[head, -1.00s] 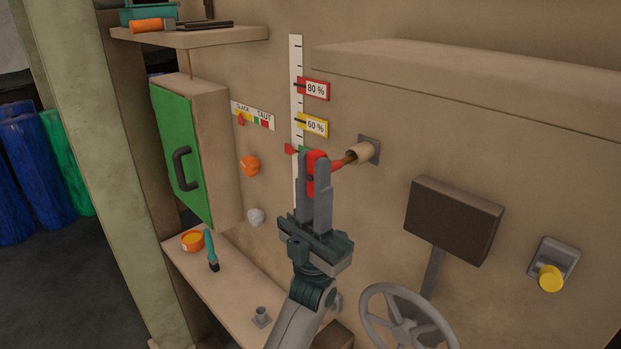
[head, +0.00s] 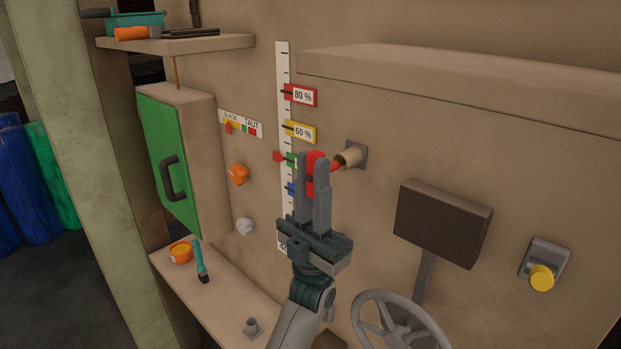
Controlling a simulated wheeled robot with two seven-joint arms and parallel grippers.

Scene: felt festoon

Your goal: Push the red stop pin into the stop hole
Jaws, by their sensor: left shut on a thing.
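The red stop pin (head: 316,160) is held between the fingers of my left gripper (head: 311,165), which is shut on it in front of the wall. The pin points right to the beige tubular stop hole (head: 349,157) on a grey wall plate. Its red part reaches the mouth of the tube, and its tip is hidden, seemingly inside. I cannot tell how deep it sits. My right gripper is not in view.
A white scale (head: 283,75) with percent labels stands behind the gripper. A green-fronted box (head: 168,165) is at left, above a low shelf (head: 215,285). A dark panel (head: 443,222), handwheel (head: 398,325) and yellow button (head: 541,278) are at right.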

